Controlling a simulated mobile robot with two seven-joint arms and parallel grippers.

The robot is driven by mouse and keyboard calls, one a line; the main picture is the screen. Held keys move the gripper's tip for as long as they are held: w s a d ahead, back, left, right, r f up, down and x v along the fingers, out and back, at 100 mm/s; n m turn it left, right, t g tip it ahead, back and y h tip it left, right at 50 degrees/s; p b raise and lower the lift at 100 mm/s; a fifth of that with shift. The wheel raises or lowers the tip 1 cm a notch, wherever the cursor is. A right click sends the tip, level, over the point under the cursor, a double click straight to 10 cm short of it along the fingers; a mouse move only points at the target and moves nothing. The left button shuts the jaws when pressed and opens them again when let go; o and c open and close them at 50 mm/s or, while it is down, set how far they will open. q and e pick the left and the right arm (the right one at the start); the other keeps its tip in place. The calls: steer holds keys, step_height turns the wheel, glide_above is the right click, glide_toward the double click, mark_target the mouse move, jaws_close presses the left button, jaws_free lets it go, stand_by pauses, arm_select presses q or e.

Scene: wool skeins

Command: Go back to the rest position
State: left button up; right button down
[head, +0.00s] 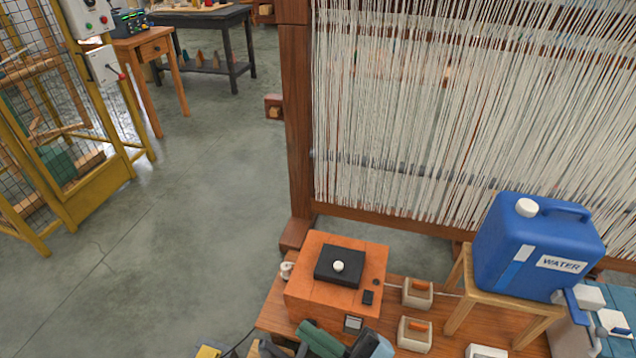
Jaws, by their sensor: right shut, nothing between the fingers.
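The container stands on a wooden stool (458,312). A large loom (300,130) stands behind.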

steer(key=s+d+f+m+t+h+p, duration=0.1)
steer(key=s+d+f+m+h+p, duration=0.35)
steer(key=d+m+h, duration=0.35)
steer(key=s+d+f+m+h+p, duration=0.4)
steer(key=s+d+f+m+h, duration=0.15)
steer(key=d+m+h, duration=0.2)
arm_select(q)
steer(key=w+r+t+p, duration=0.1)
steer(key=w+r, duration=0.2)
steer(key=r, duration=0.4)
steer(key=w+r+t+p, duration=0.1)
steer(key=w+r, duration=0.3)
steer(key=r, duration=0.3)
steer(key=shift+d+p, duration=0.2)
steer(key=shift+p, duration=0.15)
arm_select(e)
steer(key=s+d+f+m+g, duration=0.1)
steer(key=s+d, duration=0.1)
steer(key=s, duration=0.3)
steer(key=s+d+f+m+g+h, duration=0.1)
steer(key=s+d+g, duration=0.1)
steer(key=s, duration=0.4)
steer(key=shift+d+f, duration=0.25)
steer(key=shift+d, duration=0.35)
arm_select(q)
steer(key=shift+s, duration=0.1)
